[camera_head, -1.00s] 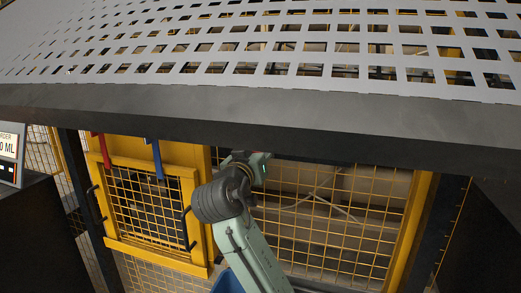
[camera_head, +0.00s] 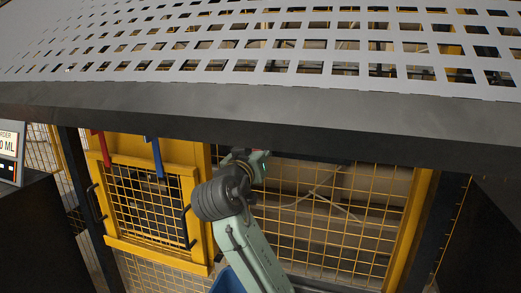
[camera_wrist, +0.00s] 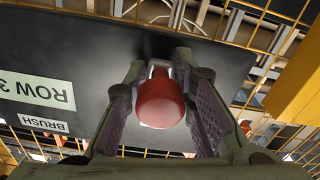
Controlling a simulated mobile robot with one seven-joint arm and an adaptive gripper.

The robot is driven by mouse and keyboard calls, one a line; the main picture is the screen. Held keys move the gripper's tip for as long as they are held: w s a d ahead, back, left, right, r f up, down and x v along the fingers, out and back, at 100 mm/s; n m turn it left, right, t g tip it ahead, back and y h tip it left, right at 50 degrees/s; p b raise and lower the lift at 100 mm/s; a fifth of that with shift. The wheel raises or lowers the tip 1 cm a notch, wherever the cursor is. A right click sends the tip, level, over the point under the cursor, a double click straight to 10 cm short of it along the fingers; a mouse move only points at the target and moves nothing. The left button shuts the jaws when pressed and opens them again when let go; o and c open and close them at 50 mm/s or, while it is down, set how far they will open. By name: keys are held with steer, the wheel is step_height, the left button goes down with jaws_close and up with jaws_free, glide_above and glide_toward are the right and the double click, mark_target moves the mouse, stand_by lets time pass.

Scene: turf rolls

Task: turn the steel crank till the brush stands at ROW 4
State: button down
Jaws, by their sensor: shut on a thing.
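In the wrist view my gripper (camera_wrist: 160,108) is shut on a red rounded knob (camera_wrist: 160,100), with a textured finger pad on each side of it. A pale metal piece, probably part of the steel crank (camera_wrist: 158,66), shows just behind the knob. The rest of the crank is hidden. The brush itself is not recognisable in either view. In the head view my arm reaches up under the dark beam, and the gripper is hidden there.
A white perforated sheet (camera_head: 250,66) lies above a dark beam (camera_head: 260,108) across the head view. A yellow mesh gate (camera_head: 150,205) with red and blue hanging pieces stands behind.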

steer(key=shift+a, duration=0.15)
steer(key=a+m+b, duration=0.1)
steer(key=a+m, duration=0.1)
steer(key=m, duration=0.2)
step_height(320, 180, up, 11)
steer(key=m+b, duration=0.2)
steer(key=m, duration=3)
glide_above(262, 147)
steer(key=shift+d+m, duration=0.2)
steer(key=shift+m, duration=0.4)
